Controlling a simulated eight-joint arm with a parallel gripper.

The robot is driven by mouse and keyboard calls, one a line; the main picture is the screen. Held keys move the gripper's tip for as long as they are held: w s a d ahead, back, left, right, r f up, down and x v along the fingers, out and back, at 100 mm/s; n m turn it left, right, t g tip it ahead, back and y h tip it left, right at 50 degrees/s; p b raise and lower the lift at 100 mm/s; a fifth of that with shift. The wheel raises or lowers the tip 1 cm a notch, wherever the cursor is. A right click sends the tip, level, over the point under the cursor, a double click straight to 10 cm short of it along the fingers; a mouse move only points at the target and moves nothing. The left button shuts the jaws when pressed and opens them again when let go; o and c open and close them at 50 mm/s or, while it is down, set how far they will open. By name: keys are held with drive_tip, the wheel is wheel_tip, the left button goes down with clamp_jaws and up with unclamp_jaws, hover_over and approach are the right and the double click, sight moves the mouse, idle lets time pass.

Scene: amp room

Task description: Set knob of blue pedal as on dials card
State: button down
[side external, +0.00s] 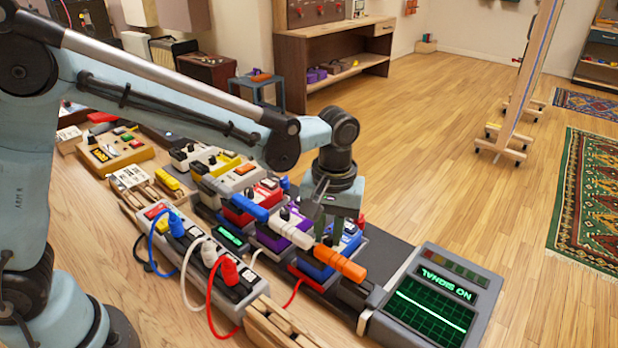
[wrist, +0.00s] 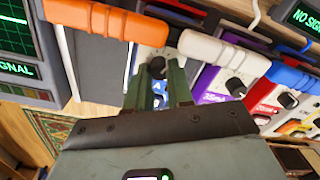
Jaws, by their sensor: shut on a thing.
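The blue pedal (side external: 347,240) stands at the near right end of the pedal row, with an orange plug at its side. My gripper (side external: 322,217) points down over it, its fingers partly hidden. In the wrist view my gripper's green fingers (wrist: 160,85) are shut on the dark knob (wrist: 157,66) of the blue pedal. A little blue casing (wrist: 160,97) shows between the fingers. The knob's pointer cannot be made out. A pale card with dark marks (side external: 130,178) stands left of the row; it may be the dials card, but its marks are too small to read.
Orange (side external: 339,262) and white (side external: 292,234) plugs flank the blue pedal closely. Purple and red pedals stand farther along the row. A screen reading NO SIGNAL (side external: 430,300) is at the right end. A power strip (side external: 205,258) with cables lies in front.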

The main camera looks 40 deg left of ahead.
drive_tip(key=m, duration=0.5)
drive_tip(key=shift+m, duration=0.4)
drive_tip(key=m, duration=0.5)
drive_tip(key=shift+d, duration=0.1)
drive_tip(key=m, duration=0.5)
drive_tip(key=shift+s+m, duration=0.1)
drive_tip(key=shift+m, duration=0.3)
drive_tip(key=m, duration=0.4)
drive_tip(key=shift+m, duration=0.4)
drive_tip(key=c, duration=1)
unclamp_jaws()
drive_tip(key=shift+s+r, duration=0.1)
